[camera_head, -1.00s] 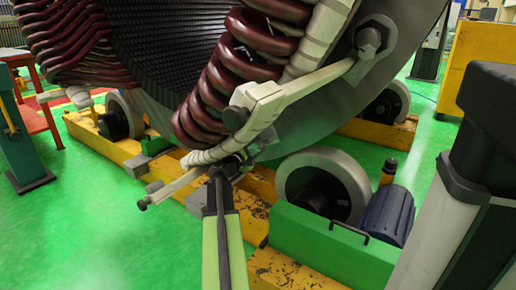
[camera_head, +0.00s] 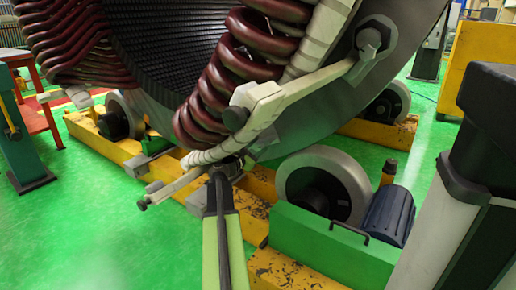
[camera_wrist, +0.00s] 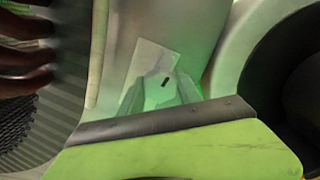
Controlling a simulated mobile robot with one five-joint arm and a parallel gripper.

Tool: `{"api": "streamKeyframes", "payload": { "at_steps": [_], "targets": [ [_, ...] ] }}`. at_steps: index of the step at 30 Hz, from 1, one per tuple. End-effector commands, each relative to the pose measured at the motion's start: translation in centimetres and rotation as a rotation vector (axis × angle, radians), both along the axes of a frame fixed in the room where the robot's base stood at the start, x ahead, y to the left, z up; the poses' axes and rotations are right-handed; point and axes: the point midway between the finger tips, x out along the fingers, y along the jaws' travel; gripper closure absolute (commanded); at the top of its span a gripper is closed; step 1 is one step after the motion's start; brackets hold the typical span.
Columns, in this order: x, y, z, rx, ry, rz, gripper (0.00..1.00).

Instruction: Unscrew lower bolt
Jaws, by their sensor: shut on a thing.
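The winding support arm (camera_head: 258,110) is a pale wrapped bracket that runs from an upper bolt (camera_head: 369,40) down and left past the dark red coils. A thinner pale bar (camera_head: 175,187) with small bolts slants down to the left at its lower end. My gripper (camera_head: 226,165) reaches up from below to this lower joint and is shut on the lower bolt. The bolt itself is mostly hidden behind the jaws in the head view. In the wrist view, pale jaws (camera_wrist: 160,90) point at a light block with a small dark slot, and the bolt is not clear.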

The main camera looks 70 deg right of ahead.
Motion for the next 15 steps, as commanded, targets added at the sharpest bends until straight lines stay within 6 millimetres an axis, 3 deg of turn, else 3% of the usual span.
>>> {"api": "streamKeyframes", "payload": {
  "at_steps": [10,11,15],
  "targets": [
    [0.01,0.12,-0.10,0.002,-0.002,0.000,1.00],
    [0.01,0.12,-0.10,0.002,-0.002,0.000,0.57],
    [-0.01,0.09,-0.07,0.001,0.000,0.000,0.39]
  ]
}}
